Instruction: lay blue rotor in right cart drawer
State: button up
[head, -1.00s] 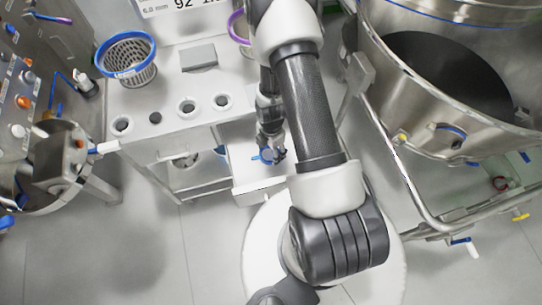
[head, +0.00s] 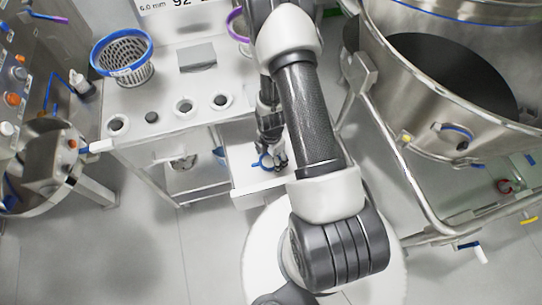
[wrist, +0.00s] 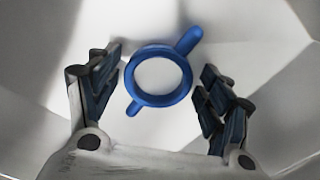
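The blue rotor (wrist: 160,101), a ring with two short arms, lies on a pale surface in the wrist view. In the head view it is a small blue shape (head: 262,161) over the open right drawer (head: 258,189) of the white cart. My gripper (wrist: 163,72) is open, with one finger on each side of the rotor and a visible gap on both sides. In the head view my gripper (head: 273,158) is low over the drawer, and my arm covers the drawer's right part.
The cart top (head: 135,98) holds a blue-rimmed mesh basket (head: 126,66) and several round sockets. A large steel bowl (head: 440,120) on a tubular frame stands close at right. Steel equipment (head: 45,170) stands at left. The front floor is clear at left.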

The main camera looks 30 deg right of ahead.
jog(key=shift+o, duration=0.2)
notch_tip(320, 180, up, 12)
jog(key=r+p, duration=0.1)
jog(key=p, duration=1.1)
notch_tip(320, 180, up, 12)
jog(key=m+t, duration=0.1)
jog(key=m, duration=0.3)
send_over(271, 161)
jog(key=w+a, duration=0.1)
jog(key=w, duration=0.3)
jog(key=s+a+r+m+t, duration=0.1)
jog(key=a+r+m, duration=0.25)
jog(key=r, duration=1.05)
jog(key=s+a+r+m+t, duration=0.1)
jog(key=s+a+r+m, duration=0.2)
jog(key=s+r+m, duration=0.3)
jog(key=s+a+r+m+t, duration=0.1)
jog(key=s+a+r+m, duration=0.2)
jog(key=s+r, duration=0.7)
jog(key=r+m, duration=0.1)
jog(key=m, duration=0.1)
jog(key=shift+s+r+m+t, duration=0.3)
jog(key=shift+m, duration=0.05)
jog(key=shift+a, duration=0.1)
